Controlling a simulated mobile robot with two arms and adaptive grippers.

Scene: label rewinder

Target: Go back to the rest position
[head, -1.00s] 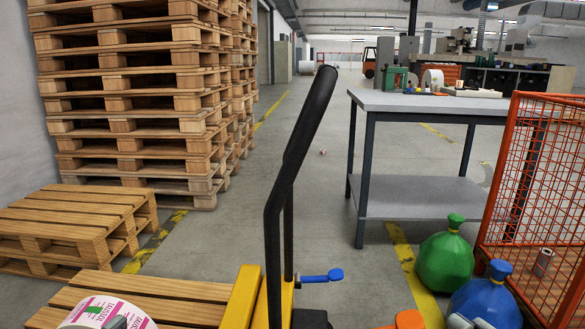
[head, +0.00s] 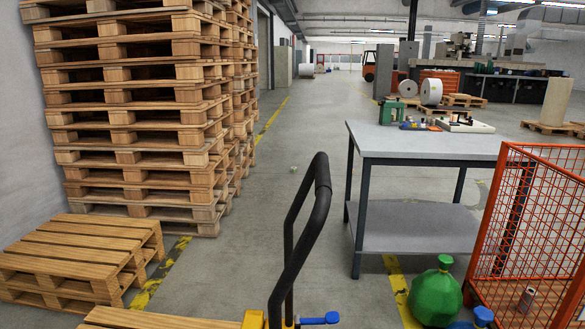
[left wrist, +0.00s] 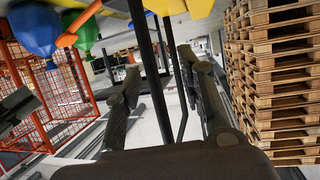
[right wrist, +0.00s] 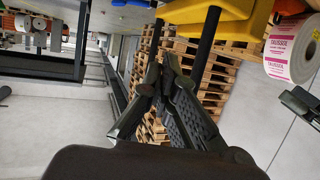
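Neither gripper shows in the head view. A white label roll with pink print (right wrist: 290,48) lies at the upper right of that view, apart from the gripper. The black handle of a yellow pallet truck (head: 300,240) stands upright in front of me in the head view.
Tall pallet stacks (head: 140,120) and a low stack (head: 80,255) stand on the left. A grey worktable (head: 430,140), an orange mesh cage (head: 540,220), a green bag (head: 436,295) and a partly visible blue bag (head: 484,316) are on the right.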

